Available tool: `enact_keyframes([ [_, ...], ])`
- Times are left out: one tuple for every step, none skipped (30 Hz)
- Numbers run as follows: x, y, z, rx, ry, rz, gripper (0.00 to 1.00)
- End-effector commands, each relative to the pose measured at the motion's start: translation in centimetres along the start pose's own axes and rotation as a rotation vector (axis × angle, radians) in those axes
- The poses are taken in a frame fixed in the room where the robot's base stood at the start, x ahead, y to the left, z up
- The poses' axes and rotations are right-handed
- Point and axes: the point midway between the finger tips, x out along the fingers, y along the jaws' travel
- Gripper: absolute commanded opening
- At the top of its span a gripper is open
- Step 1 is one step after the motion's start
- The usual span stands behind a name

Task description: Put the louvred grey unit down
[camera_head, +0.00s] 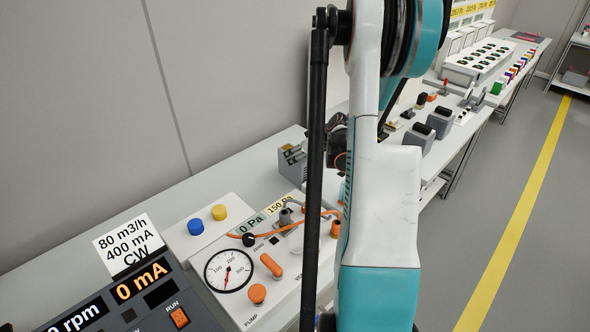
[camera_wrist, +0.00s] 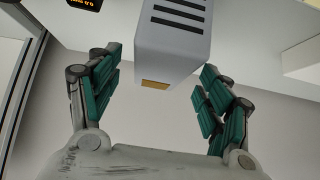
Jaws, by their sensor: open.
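The louvred grey unit (camera_wrist: 170,45) is a pale grey block with dark slots and a tan patch on its near end. In the wrist view it lies beyond and between the tips of my gripper (camera_wrist: 159,64). The gripper's teal-padded fingers are spread, with a visible gap on either side of the unit. In the head view, a small grey unit (camera_head: 292,163) stands on the bench by the wall, probably the same one. My gripper there is mostly hidden behind my arm.
A white panel (camera_head: 203,247) with a gauge, orange knobs and cable stands in front, beside a dark control box (camera_head: 150,300) with displays. Blue and yellow knobs are near. Other grey units (camera_head: 440,121) stand farther along the bench. The floor aisle (camera_head: 470,200) at right is clear.

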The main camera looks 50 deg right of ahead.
Motion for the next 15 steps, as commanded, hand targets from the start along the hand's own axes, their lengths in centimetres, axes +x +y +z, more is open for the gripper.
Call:
enact_keyframes([
  [1.2,-0.1,0.2,-0.001,0.000,-0.002,0.72],
  [1.6,-0.1,0.2,-0.002,0.000,-0.002,0.72],
  [2.1,-0.1,0.1,-0.002,0.000,-0.002,0.72],
  [2.5,-0.1,0.1,-0.002,0.000,-0.002,0.72],
  [2.7,-0.1,0.1,-0.002,0.000,-0.002,0.72],
  [3.0,0.0,0.1,-0.001,0.000,-0.001,0.72],
  [3.0,0.0,0.0,-0.001,0.000,-0.001,0.72],
  [3.0,0.0,0.0,0.000,0.000,-0.001,0.72],
  [3.0,0.0,0.0,0.000,0.000,0.000,0.72],
  [3.0,0.0,0.0,0.000,0.000,0.000,0.72],
  [2.9,0.0,-0.1,0.000,0.000,0.000,0.72],
  [2.9,0.0,-0.1,0.000,0.000,0.000,0.72],
  [2.9,0.0,-0.1,0.000,0.000,0.000,0.69],
  [2.9,0.0,-0.1,0.000,0.000,0.000,0.63],
  [2.9,0.0,-0.1,0.000,0.000,0.000,0.54],
])
